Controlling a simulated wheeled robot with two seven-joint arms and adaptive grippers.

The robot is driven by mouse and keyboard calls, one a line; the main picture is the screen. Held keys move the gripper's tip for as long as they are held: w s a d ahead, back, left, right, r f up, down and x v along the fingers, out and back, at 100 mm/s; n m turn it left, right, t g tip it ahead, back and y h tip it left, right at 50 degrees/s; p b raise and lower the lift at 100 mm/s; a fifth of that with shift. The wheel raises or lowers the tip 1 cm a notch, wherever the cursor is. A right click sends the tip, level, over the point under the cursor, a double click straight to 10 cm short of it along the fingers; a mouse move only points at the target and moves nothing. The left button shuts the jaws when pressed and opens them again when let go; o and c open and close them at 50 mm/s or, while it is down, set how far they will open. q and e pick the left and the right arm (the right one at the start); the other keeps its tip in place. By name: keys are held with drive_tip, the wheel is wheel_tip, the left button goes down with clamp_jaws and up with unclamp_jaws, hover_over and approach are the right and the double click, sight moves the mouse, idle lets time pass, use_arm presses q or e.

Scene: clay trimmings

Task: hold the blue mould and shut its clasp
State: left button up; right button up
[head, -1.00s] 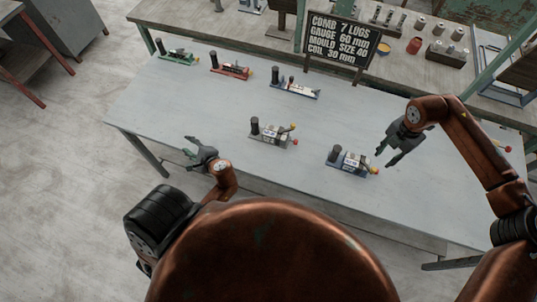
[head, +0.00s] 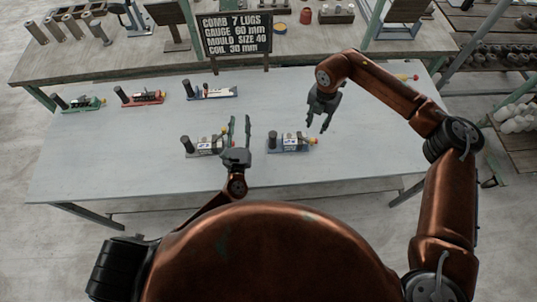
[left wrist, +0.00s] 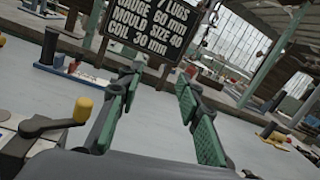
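A mould with a blue base (head: 289,148) stands at the near middle of the table, with a dark post at its left end and a red-tipped handle at its right; its clasp's state is too small to tell. Another blue-edged mould (head: 212,95) stands farther back. My left gripper (head: 237,132) is open and empty, between the near blue mould and a grey one (head: 205,147); its green-padded fingers (left wrist: 158,80) stand apart in the left wrist view. My right gripper (head: 318,124) is open and empty, pointing down, above and right of the near blue mould.
A green mould (head: 82,104) and a red mould (head: 141,98) stand at the back left. A black sign (head: 236,35) stands behind the table. In the left wrist view a yellow-knobbed lever (left wrist: 82,108) is close to my left gripper.

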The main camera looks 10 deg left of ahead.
sight(272, 142)
use_arm(q)
drive_tip(key=s+d+f+m+h, duration=0.1)
drive_tip(key=s+d+f, duration=0.1)
drive_tip(key=d+f, duration=0.1)
drive_tip(key=s+d+f+m, duration=0.1)
drive_tip(key=s+d+f, duration=0.1)
drive_tip(key=d, duration=0.3)
drive_tip(key=s+d+f+m+g+h, duration=0.1)
drive_tip(key=s+d+f, duration=0.1)
drive_tip(key=d+f, duration=0.2)
drive_tip(key=shift+s+d+f+m+h, duration=0.2)
drive_tip(key=shift+s+d+m+h, duration=0.1)
drive_tip(key=shift+s, duration=0.05)
drive_tip(key=shift+w, duration=3.75)
drive_tip(key=shift+c, duration=0.5)
clamp_jaws()
